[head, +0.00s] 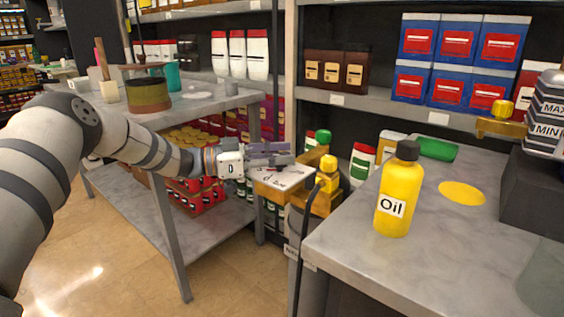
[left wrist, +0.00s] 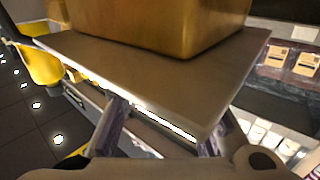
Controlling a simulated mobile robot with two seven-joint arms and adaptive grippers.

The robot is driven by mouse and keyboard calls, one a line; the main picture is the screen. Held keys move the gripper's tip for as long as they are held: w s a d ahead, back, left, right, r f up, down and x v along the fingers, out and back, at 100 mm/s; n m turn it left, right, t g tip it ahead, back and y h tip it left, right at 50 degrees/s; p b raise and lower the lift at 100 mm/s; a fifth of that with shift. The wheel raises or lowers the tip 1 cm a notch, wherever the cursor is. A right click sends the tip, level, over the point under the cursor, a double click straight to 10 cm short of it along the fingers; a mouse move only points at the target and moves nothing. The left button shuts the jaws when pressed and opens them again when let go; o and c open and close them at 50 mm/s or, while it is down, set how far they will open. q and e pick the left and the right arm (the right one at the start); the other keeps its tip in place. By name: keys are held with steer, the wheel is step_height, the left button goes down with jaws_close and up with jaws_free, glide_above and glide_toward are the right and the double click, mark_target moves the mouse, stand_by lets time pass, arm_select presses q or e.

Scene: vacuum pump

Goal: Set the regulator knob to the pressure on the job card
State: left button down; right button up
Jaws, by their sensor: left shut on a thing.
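In the head view a gold regulator assembly (head: 318,198) with a yellow top piece (head: 327,165) stands at the bench's left corner. A pale plate (head: 290,180) with dark marks, too small to read, juts from its left side. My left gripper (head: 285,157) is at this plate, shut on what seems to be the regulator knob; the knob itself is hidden. In the left wrist view the two fingers (left wrist: 162,135) are apart and run behind the plate (left wrist: 110,68), which has a gold block (left wrist: 165,22) against it. My right gripper is out of view. I make out no readable job card.
A yellow oil bottle (head: 399,195) stands on the grey bench (head: 350,245), with a yellow disc (head: 461,193) behind it. A pump (head: 545,130) marked MAX and MIN stands at right. A black hose (head: 303,235) hangs at the bench's left edge. Stocked shelves line the back.

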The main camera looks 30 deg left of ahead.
arm_select(q)
steer(key=shift+f+m+g+h+b, duration=0.15)
steer(key=shift+m+g+h+b, duration=0.35)
steer(key=shift+m+g+h, duration=0.15)
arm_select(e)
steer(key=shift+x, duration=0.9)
arm_select(q)
steer(key=shift+g, duration=0.35)
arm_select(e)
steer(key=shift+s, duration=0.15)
arm_select(q)
steer(key=shift+r, duration=0.2)
steer(key=c, duration=1.2)
jaws_free()
steer(key=shift+c, duration=0.2)
steer(key=v, duration=1.2)
steer(key=shift+f, duration=0.15)
